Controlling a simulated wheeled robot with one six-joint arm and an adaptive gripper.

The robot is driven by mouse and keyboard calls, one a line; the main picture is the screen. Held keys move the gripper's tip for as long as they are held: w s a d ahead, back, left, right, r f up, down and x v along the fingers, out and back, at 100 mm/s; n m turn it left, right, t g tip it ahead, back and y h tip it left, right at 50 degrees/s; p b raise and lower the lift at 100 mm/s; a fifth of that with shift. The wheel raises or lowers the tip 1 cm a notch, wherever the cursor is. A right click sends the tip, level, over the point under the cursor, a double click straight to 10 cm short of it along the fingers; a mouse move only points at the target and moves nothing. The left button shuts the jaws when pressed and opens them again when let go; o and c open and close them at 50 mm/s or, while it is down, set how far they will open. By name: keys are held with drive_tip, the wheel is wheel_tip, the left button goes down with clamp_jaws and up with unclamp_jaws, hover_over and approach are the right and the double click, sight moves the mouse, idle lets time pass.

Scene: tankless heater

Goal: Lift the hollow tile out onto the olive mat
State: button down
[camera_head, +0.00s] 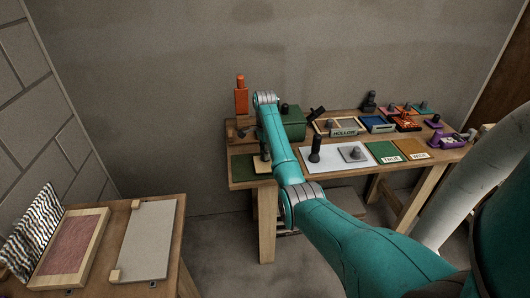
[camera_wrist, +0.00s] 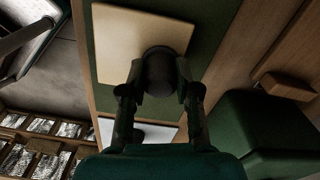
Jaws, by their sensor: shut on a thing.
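My gripper (camera_wrist: 160,74) is shut on the dark round knob (camera_wrist: 160,70) of a flat cream tile (camera_wrist: 118,40). The tile also shows in the head view (camera_head: 262,163), partly covered by my arm. It is over the olive mat (camera_wrist: 212,22), which lies at the left end of the workbench (camera_head: 242,166). I cannot tell whether the tile touches the mat. No lettering shows on the tile. A tray marked HOLLOW (camera_head: 345,133) stands farther right on the bench.
A dark green box (camera_head: 294,120) stands behind and right of the mat; it also shows in the wrist view (camera_wrist: 255,135). A white board (camera_head: 318,163) with a grey knobbed tile (camera_head: 354,154) lies right of my arm.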

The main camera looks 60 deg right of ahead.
drive_tip(key=shift+f, duration=0.45)
drive_tip(key=c, duration=0.7)
unclamp_jaws()
drive_tip(key=shift+c, duration=0.2)
